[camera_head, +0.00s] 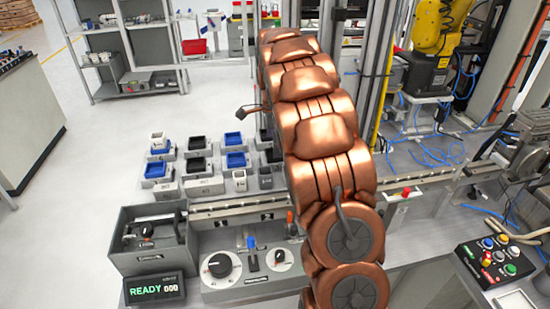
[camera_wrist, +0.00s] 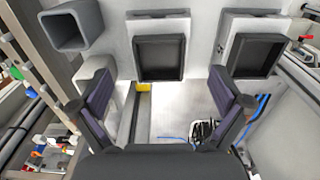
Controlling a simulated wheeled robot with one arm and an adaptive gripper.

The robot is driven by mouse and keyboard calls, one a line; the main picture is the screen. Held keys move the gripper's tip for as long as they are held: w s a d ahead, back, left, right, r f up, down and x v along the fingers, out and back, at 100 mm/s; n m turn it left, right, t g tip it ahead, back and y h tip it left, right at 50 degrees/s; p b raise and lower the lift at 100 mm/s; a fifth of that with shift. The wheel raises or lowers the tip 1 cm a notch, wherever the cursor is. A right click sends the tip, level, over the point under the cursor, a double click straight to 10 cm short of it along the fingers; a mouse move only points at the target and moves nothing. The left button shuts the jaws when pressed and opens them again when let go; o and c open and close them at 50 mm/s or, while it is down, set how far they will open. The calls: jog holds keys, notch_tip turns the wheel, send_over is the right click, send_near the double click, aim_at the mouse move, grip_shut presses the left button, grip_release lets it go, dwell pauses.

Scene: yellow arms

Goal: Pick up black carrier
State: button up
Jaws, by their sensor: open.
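Two black carriers with square, shallow hollows show in the wrist view, one in the middle (camera_wrist: 160,57) and one at the right (camera_wrist: 255,54), each on a light grey holder. My gripper (camera_wrist: 160,92) is open and empty, its two dark fingers spread wide below the middle carrier in the picture. The fingers do not touch either carrier. In the head view, black carriers (camera_head: 197,164) sit among blue ones (camera_head: 236,160) on grey holders left of my arm. My gripper is largely hidden by my arm there. I cannot tell which carriers match between the views.
A grey square cup (camera_wrist: 73,27) stands close to the left finger in the wrist view. A conveyor rail (camera_head: 235,208) runs in front of the holders in the head view. A grey bin (camera_head: 150,238) and a knob panel (camera_head: 250,268) stand nearer. A yellow robot arm (camera_head: 440,25) stands at the back right.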

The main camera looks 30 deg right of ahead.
jog(key=shift+s+d+f+p, duration=0.1)
jog(key=shift+f+p, duration=1)
jog(key=shift+f, duration=1.35)
jog(key=c, duration=1.5)
jog(key=shift+o, duration=0.2)
jog(key=shift+r, duration=0.1)
